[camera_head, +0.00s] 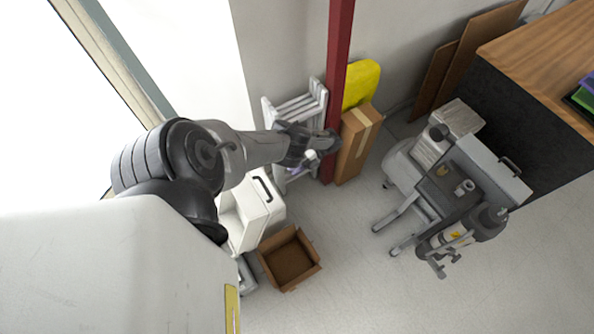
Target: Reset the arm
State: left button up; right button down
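My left arm (245,146) comes in from the left and reaches toward the middle of the view. Its gripper (318,158) hangs at the arm's end, in front of the white slatted rack and close to the red post in the picture. The fingers are small and partly hidden by the wrist, so I cannot tell if they are open or shut. A small pale and purple patch shows at the fingers; I cannot tell what it is. My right gripper does not show.
A red post (338,90), a tall cardboard box (355,145) and a white slatted rack (297,108) stand by the wall. An open cardboard box (290,258) and white drawer unit (250,213) are below. Floor between is clear.

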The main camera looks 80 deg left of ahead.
pick_arm(q)
jog(key=shift+w+a+r, duration=0.15)
jog(key=shift+w+a, duration=0.05)
jog(key=shift+w, duration=0.15)
jog(key=shift+s, duration=0.1)
dwell(0.5)
